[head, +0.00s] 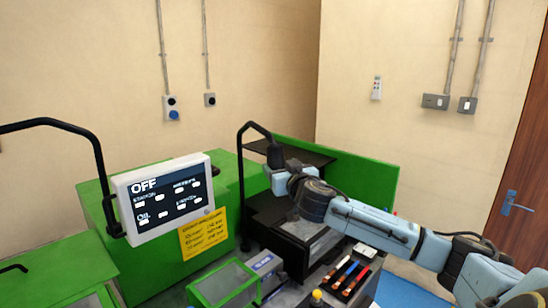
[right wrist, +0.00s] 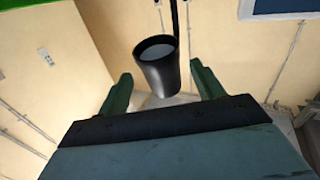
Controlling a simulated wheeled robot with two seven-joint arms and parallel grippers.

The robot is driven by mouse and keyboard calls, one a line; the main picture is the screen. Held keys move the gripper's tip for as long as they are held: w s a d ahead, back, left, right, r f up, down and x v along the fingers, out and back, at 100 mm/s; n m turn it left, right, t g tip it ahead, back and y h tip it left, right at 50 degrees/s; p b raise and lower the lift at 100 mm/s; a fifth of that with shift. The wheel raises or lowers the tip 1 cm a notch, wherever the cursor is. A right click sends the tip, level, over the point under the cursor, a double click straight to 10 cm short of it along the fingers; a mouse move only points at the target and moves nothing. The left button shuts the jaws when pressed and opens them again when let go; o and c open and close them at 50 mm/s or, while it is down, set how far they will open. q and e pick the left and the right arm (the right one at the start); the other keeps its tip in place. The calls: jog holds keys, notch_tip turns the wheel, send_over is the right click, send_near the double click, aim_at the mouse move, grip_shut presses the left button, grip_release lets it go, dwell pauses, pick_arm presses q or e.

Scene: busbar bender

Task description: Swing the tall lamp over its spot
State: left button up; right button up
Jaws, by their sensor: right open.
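The tall lamp (head: 241,180) is a black pole that rises behind the bench, bends over at the top and ends in a black lamp head (head: 275,156). My right gripper (head: 276,174) is at the lamp head, just below it in the head view. In the right wrist view the black cup-shaped lamp head (right wrist: 160,72) shows between the two green fingers of my open right gripper (right wrist: 163,90), with gaps at both sides. I cannot tell the lamp's spot from these frames. My left gripper is not in view.
A white control panel (head: 165,198) reading OFF hangs on a black arm at the left. Green machine housings (head: 130,268) and a green back panel (head: 360,175) surround the black bench unit (head: 270,215). Coloured-handled tools (head: 348,275) lie below my right arm.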

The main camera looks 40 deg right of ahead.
jog(key=shift+p+x, duration=0.65)
jog(key=shift+x, duration=2.4)
jog(key=c, duration=1.4)
